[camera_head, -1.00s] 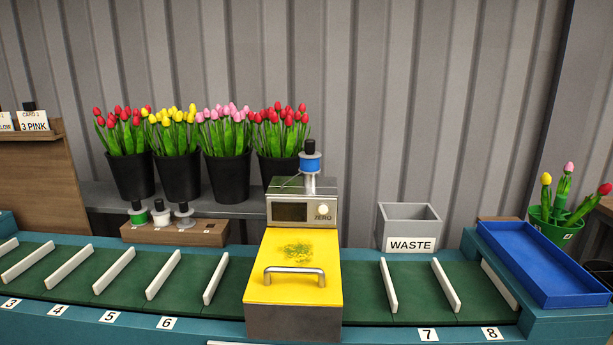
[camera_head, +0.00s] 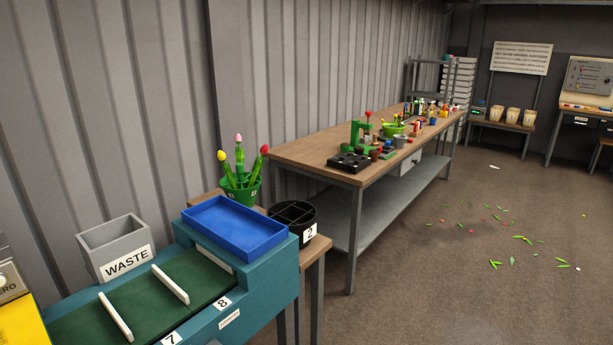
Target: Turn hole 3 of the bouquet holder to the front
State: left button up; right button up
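A green pot (camera_head: 241,191) with a yellow, a pink and a red tulip stands on a wooden table behind the blue tray. It has small white labels on its side, too small to read surely. A round black container (camera_head: 293,215) with inner dividers stands right of the tray, and a white label reading 2 faces me. I cannot tell for certain which of the two is the bouquet holder. No 3 is legible on either one. Neither of my grippers is in view.
A blue tray (camera_head: 236,224) sits at the end of the conveyor (camera_head: 142,300), beside a grey WASTE bin (camera_head: 118,249). A long workbench (camera_head: 300,154) with tools and pots runs along the wall. The floor (camera_head: 430,280) at right is open, with scattered leaves.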

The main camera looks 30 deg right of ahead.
aim_at(246, 197)
jog(key=z, duration=0.6)
jog(key=u, duration=0.4)
jog(key=i+l+u, duration=0.2)
jog(key=u, duration=0.2)
jog(key=i+l+u, duration=0.1)
jog(key=l+u, duration=0.3)
jog(key=i+l+u, duration=0.1)
jog(key=l+u, duration=0.3)
